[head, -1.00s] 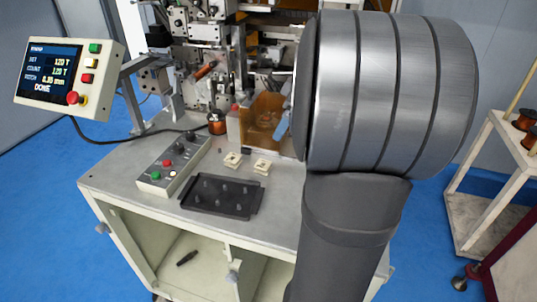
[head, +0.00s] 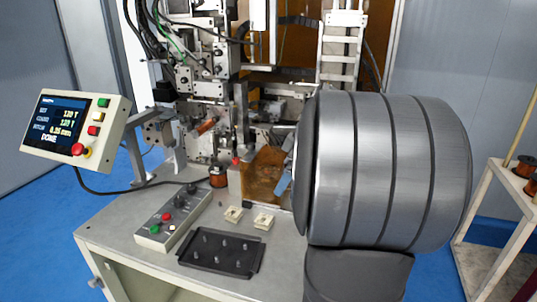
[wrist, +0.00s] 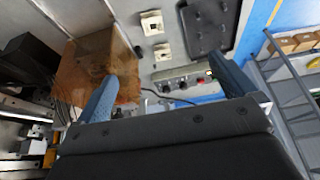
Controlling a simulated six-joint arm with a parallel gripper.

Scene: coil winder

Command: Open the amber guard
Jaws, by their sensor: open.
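The amber guard (head: 262,178) is a see-through orange box on the bench at the foot of the winder. In the wrist view the guard (wrist: 92,75) is at upper left. My gripper (wrist: 165,62) is open, with two blue fingers spread and nothing between them. Its left finger overlaps the guard's right side in the wrist view; I cannot tell whether it touches. In the head view a blue finger (head: 284,180) shows just right of the guard. My arm hides the other finger and the bench behind it.
A copper spool (head: 218,177) stands left of the guard. A control box (head: 172,218), two cream blocks (head: 264,221) and a black pegged tray (head: 221,251) lie in front. The display (head: 75,125) reads DONE. A rack with spools (head: 490,210) stands at right.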

